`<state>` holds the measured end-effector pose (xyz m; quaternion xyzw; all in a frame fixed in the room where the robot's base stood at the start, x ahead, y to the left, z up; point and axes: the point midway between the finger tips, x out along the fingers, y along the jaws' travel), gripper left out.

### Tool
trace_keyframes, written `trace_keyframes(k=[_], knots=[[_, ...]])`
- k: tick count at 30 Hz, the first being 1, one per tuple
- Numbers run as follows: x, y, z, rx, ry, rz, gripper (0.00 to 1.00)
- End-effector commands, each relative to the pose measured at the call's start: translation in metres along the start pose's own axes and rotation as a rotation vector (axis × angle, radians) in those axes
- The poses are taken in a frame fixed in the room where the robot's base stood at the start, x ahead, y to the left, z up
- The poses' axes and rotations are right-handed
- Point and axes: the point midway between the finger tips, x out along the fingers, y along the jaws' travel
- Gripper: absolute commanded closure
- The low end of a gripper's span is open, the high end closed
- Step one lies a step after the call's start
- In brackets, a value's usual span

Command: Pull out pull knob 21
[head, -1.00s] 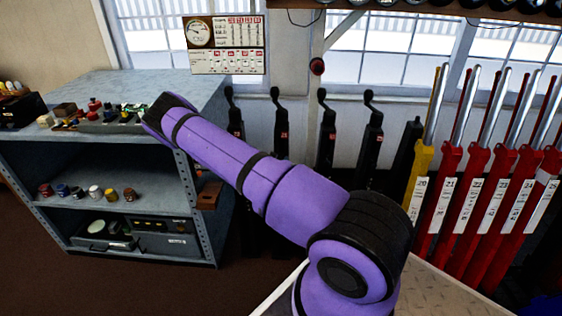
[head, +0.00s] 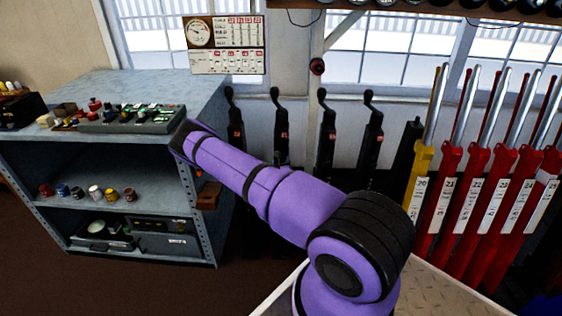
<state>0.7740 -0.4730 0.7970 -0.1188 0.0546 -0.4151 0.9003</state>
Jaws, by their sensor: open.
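No knob plainly marked 21 can be made out. The yellow lever (head: 425,165) bears a white plate that seems to read 20. Beside it, a red lever (head: 447,190) has a plate that seems to read 21. Several black units with curved handles stand to their left, among them one (head: 281,130) with a small red label too small to read surely. My purple arm reaches from the lower right toward the left. Its far end is by the shelf's right front corner, left of the black units. My gripper is not visible.
A grey metal shelf unit (head: 80,150) stands at the left, with a tray of parts (head: 130,118) on top. A round red knob (head: 317,66) is on the wall post. A paper chart (head: 226,44) hangs before the window. More red levers (head: 490,190) stand at the right.

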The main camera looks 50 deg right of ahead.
Motion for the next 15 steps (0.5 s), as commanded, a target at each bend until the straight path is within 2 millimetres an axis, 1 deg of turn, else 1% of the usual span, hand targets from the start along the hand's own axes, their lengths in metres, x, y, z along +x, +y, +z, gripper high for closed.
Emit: trace_keyframes(k=[3,6,15], knots=[[0.012,0.0,0.0,0.001,0.0,0.0,0.44],[0.017,0.0,0.0,0.001,0.001,-0.001,0.44],[0.02,0.0,0.0,0.001,0.0,0.0,0.44]])
